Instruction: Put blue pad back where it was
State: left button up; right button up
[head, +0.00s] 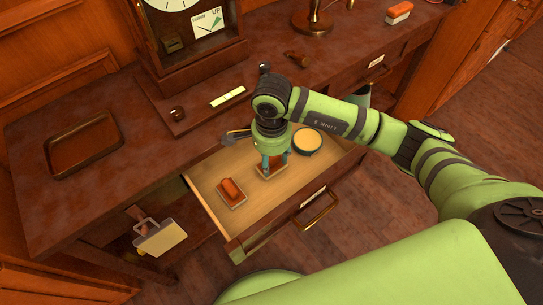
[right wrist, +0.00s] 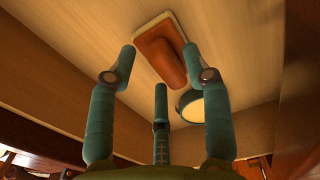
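No blue pad shows clearly in either view. An orange-brown block on a pale base (head: 270,167) lies in the open drawer (head: 207,196), partly hidden by my right gripper. My right gripper (head: 275,160) points down over it. In the right wrist view, the block (right wrist: 162,62) lies beyond the spread, empty fingers of the gripper (right wrist: 160,65). A similar orange block on a pale base (head: 232,191) lies farther left in the drawer. My left gripper is not in view.
A round tin with a cream top (head: 307,141) stands in the drawer's right part. A clock (head: 190,35), an empty brown tray (head: 83,146), a lamp base (head: 313,22) and an orange-and-white block (head: 399,12) are on the desk. The drawer front (head: 290,212) has a brass handle.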

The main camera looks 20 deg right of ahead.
aim_at(271, 161)
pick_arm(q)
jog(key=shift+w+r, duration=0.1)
pick_arm(e)
jog(key=shift+r, duration=0.1)
jog(key=shift+r, duration=0.15)
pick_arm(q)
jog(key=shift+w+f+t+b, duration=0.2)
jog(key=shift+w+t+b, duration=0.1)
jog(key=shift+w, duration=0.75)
pick_arm(e)
notch_tip(271, 161, up, 12)
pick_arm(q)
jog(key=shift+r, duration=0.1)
